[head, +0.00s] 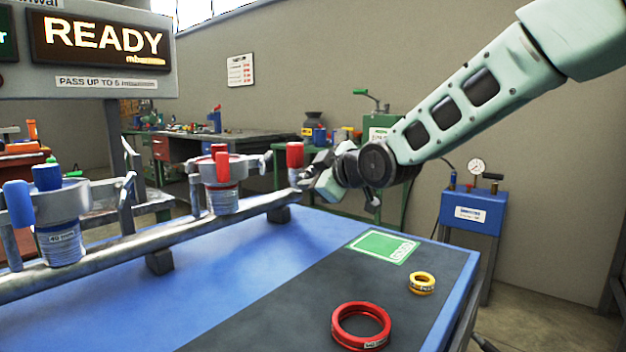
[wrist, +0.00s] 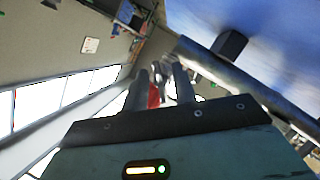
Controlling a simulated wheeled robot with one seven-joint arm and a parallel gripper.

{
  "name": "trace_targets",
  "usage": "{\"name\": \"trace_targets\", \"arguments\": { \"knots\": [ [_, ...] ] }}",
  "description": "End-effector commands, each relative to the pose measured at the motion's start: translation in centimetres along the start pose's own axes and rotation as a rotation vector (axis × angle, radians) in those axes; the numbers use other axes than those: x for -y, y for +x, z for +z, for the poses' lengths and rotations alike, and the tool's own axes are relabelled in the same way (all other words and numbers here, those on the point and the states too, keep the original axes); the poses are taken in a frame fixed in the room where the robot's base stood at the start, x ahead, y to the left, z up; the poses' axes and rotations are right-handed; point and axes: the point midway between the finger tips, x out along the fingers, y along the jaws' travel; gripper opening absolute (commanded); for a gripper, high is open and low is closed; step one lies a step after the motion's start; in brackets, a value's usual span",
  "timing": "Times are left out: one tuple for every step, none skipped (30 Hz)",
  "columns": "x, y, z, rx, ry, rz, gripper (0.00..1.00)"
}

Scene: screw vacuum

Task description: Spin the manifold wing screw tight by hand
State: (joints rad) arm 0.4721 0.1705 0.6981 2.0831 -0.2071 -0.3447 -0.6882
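The red wing screw (head: 295,155) stands at the right end of the second clamp (head: 221,168) on the grey manifold pipe. That clamp sits around a fitting with a red band (head: 222,200). My gripper (head: 308,178) is at the right side of the red screw, close to it. In the wrist view my two fingers (wrist: 163,85) stand apart, with a red piece (wrist: 153,96) showing between them nearer the left finger. A gap shows beside the right finger. Whether a finger touches the red piece is hard to tell.
The manifold pipe (head: 120,248) runs along the blue table (head: 215,275). A left clamp with blue handles (head: 18,203) holds a 40 mm fitting (head: 60,243). A red ring (head: 361,326), a yellow ring (head: 422,283) and a green pad (head: 381,247) lie at the right. A READY display (head: 104,35) is at upper left.

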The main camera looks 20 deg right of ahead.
Motion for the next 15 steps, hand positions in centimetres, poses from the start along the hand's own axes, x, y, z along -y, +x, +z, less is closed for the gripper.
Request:
{"name": "trace_targets", "arguments": {
  "knots": [
    [0.0,-0.01,0.0,0.0,0.0,0.0,0.27],
    [0.0,-0.02,0.0,0.0,0.0,0.0,0.19],
    [0.0,-0.02,0.0,0.0,0.0,0.0,0.08],
    [0.0,-0.02,0.0,0.0,0.0,0.0,0.0],
    [0.0,-0.02,0.0,0.0,0.0,0.0,0.0],
    [0.01,-0.03,0.01,0.0,0.0,0.0,0.0],
    [0.01,-0.03,0.01,0.0,0.0,0.0,0.0],
    [0.01,-0.03,0.0,0.0,0.0,0.0,0.0],
    [-0.01,-0.04,-0.01,0.0,0.001,-0.001,0.0],
    [-0.02,-0.04,-0.03,0.0,0.002,-0.001,0.0],
    [-0.04,-0.05,-0.05,0.0,0.004,-0.002,0.0],
    [-0.07,-0.07,-0.08,0.0,0.008,-0.004,0.0],
    [-0.1,-0.08,-0.11,0.0,0.012,-0.006,0.0],
    [-0.13,-0.1,-0.14,0.0,0.017,-0.009,0.0],
    [-0.17,-0.12,-0.18,0.001,0.026,-0.013,0.0]
  ]
}}
